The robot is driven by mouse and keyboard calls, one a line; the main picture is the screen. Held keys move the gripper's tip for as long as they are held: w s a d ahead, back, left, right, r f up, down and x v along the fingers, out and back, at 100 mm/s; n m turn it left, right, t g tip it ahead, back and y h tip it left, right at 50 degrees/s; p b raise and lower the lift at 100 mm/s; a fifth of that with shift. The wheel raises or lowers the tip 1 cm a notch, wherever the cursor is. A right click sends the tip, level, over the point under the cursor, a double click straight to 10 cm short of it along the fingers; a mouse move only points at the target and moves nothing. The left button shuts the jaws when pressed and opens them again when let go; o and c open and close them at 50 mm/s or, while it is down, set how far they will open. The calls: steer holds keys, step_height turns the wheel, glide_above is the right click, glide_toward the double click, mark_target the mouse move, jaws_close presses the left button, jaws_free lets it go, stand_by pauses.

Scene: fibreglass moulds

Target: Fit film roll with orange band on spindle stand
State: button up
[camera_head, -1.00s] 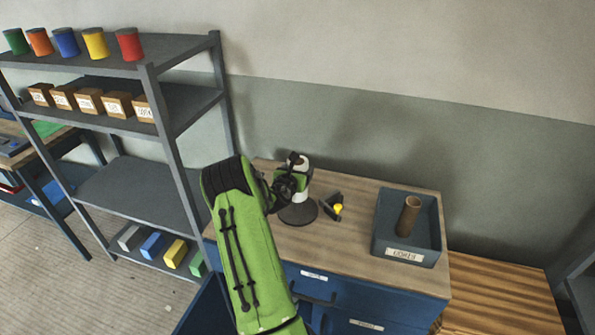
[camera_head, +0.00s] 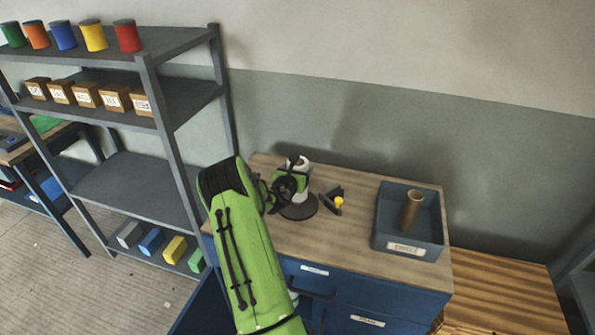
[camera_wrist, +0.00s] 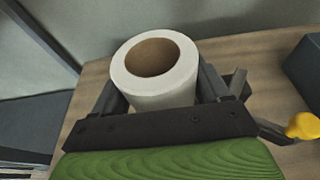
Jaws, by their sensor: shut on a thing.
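A white film roll (camera_wrist: 166,94) with a brown core stands between my gripper's (camera_wrist: 168,98) fingers in the wrist view, and the gripper is shut on it. In the head view the roll (camera_head: 302,163) is upright, partly hidden by my gripper (camera_head: 296,184). The spindle stand's round dark base (camera_head: 298,211) is on the wooden bench top, directly below the roll. The roll's lower part and the spindle are largely hidden, so I cannot tell how far down the roll sits. No orange band shows on the visible part.
A black tool with a yellow knob (camera_head: 339,203) lies right of the stand; its yellow knob (camera_wrist: 302,126) shows in the wrist view. A blue labelled bin (camera_head: 419,249) holding a brown core (camera_head: 411,211) stands further right. A grey shelf (camera_head: 130,193) stands left.

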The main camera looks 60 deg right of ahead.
steer(key=shift+f+b, duration=0.85)
steer(key=shift+f, duration=0.35)
steer(key=o, duration=1.3)
steer(key=shift+o, duration=0.4)
steer(key=shift+f, duration=0.1)
steer(key=b+v, duration=0.1)
steer(key=v, duration=1.4)
steer(key=shift+a, duration=0.35)
